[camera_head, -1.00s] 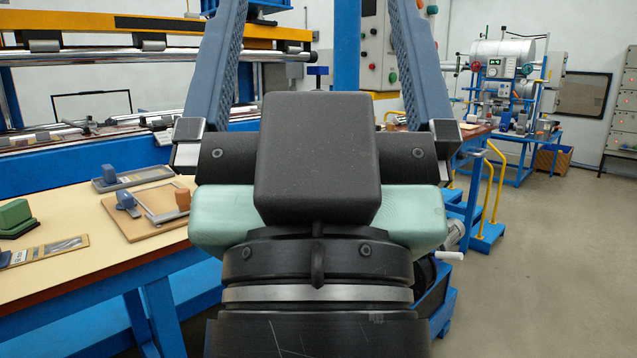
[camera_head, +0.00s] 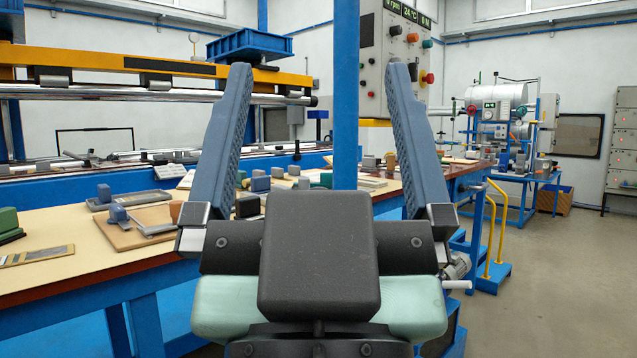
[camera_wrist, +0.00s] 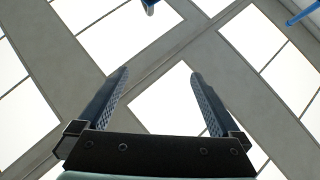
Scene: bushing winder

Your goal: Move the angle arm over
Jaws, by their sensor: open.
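My gripper (camera_head: 317,72) stands upright in the middle of the head view, its two long blue-grey fingers wide apart with nothing between them. In the wrist view my gripper (camera_wrist: 159,73) points at the ceiling, away from the bench. I cannot tell for sure which part is the angle arm. A grey angled metal piece with a blue block (camera_head: 118,213) at one end lies on a brown board (camera_head: 122,240) on the bench, left of my gripper. My gripper touches nothing on the bench.
A blue post (camera_head: 346,95) and a control panel (camera_head: 397,60) stand behind my gripper. A yellow rail (camera_head: 487,235) stands right. Floor at right is open.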

